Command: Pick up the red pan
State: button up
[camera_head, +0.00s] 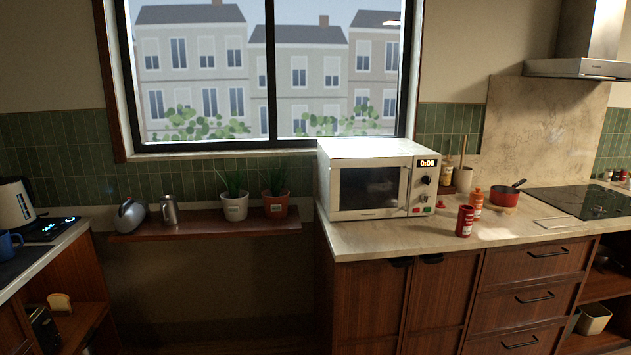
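A small red pan (505,197) stands on the right-hand counter, between the microwave and the dark hob. Its dark handle points up and to the right. An orange bottle stands close to its left, apart from it in the picture. My gripper is not in view.
A white microwave (377,182) stands on the counter (400,239). A red can (464,221) and an orange bottle (476,204) stand near the front. The hob (580,203) is at the right. A wooden shelf (200,228) holds plants and metal pots. The floor between the counters is dark.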

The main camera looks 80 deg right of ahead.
aim_at(501, 195)
jog(key=z, duration=4.25)
jog(key=i, duration=1.85)
jog(key=u, duration=0.3)
